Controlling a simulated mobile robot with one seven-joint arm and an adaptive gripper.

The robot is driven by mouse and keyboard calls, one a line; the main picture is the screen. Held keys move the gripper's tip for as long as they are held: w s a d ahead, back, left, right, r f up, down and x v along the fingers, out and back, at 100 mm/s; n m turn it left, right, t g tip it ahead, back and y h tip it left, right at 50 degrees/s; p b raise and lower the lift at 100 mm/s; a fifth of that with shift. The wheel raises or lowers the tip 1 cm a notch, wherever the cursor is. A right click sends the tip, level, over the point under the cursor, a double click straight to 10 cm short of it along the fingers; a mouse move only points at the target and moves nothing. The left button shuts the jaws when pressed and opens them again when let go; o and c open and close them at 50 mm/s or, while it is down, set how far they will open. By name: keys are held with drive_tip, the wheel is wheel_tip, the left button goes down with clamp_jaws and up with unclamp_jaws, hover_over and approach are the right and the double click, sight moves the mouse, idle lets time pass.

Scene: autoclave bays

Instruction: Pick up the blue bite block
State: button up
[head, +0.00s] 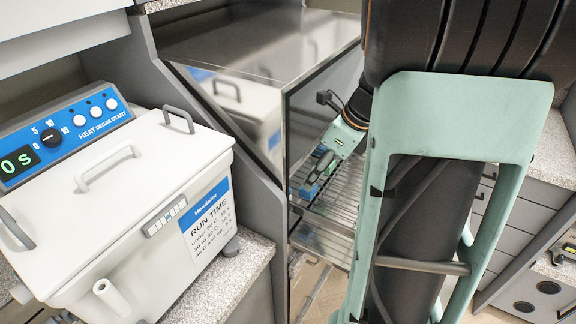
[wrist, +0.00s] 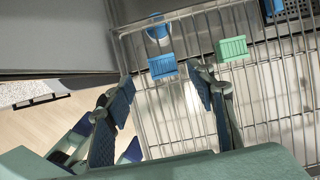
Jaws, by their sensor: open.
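The blue bite block (wrist: 163,66) is a small ribbed block on a wire rack (wrist: 180,123) in the wrist view. My gripper (wrist: 163,84) is open and empty, with one finger to the left of the block and one to its right. The block shows just beyond the fingertips; I cannot tell how far above it they are. In the head view my gripper (head: 318,172) reaches inside a metal chamber over the rack (head: 325,228). Blue shows at its fingers there, but I cannot tell the block from the finger pads.
A green ribbed block (wrist: 232,48) lies right of the blue one, close to the right finger. A rounded blue-and-white item (wrist: 157,32) lies behind it. The chamber's grey side panel (head: 212,120) stands left of my arm, beside a white ultrasonic cleaner (head: 150,190).

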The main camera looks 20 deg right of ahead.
sight(303, 193)
drive_tip(key=x, duration=0.5)
drive_tip(key=shift+d+f+b, duration=0.15)
drive_tip(key=shift+f+b, duration=0.15)
drive_tip(key=shift+f, duration=0.2)
drive_tip(key=c, duration=1.1)
drive_tip(key=shift+r, duration=0.2)
